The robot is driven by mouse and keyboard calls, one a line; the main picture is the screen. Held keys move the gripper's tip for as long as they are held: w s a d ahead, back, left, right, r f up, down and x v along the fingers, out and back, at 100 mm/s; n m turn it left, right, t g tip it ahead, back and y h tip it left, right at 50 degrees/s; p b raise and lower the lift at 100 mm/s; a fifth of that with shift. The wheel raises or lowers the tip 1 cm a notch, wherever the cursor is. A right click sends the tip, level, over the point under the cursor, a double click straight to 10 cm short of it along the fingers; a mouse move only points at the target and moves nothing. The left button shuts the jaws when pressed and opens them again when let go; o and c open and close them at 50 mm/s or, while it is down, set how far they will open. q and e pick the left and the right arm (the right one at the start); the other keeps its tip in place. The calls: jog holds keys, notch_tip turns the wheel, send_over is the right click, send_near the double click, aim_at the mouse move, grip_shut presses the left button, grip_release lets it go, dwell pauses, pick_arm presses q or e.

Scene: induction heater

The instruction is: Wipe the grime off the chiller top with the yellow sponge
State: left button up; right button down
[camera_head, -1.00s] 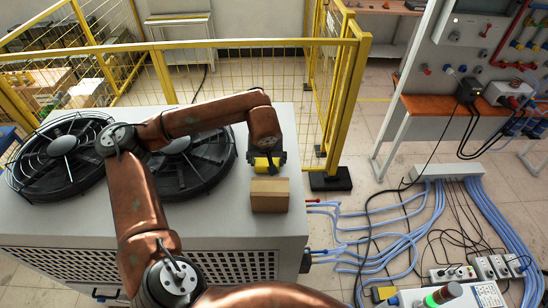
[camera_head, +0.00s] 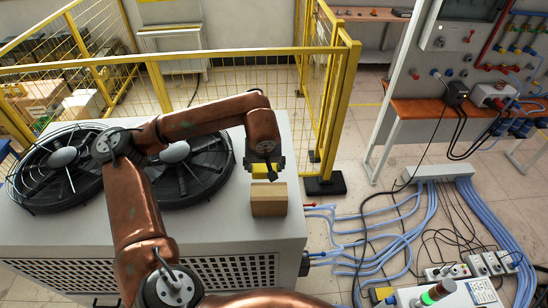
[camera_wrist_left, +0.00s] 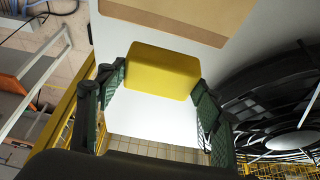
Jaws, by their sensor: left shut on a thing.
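My left gripper (camera_head: 264,168) is shut on the yellow sponge (camera_head: 259,170) over the right part of the chiller top (camera_head: 218,218). In the left wrist view the sponge (camera_wrist_left: 161,70) sits between the two dark green fingers, with the pale chiller surface behind it. The gripper hides much of the sponge in the head view. I cannot tell whether the sponge touches the surface. No grime can be made out on the visible part of the top. My right gripper is not in view.
Two black fans (camera_head: 60,165) take up the left and middle. A yellow fence (camera_head: 340,110) rises behind and to the right. Blue hoses (camera_head: 375,235) lie on the floor at right.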

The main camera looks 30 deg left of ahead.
pick_arm(q)
jog(key=shift+r+p, duration=0.6)
jog(key=shift+r, duration=0.8)
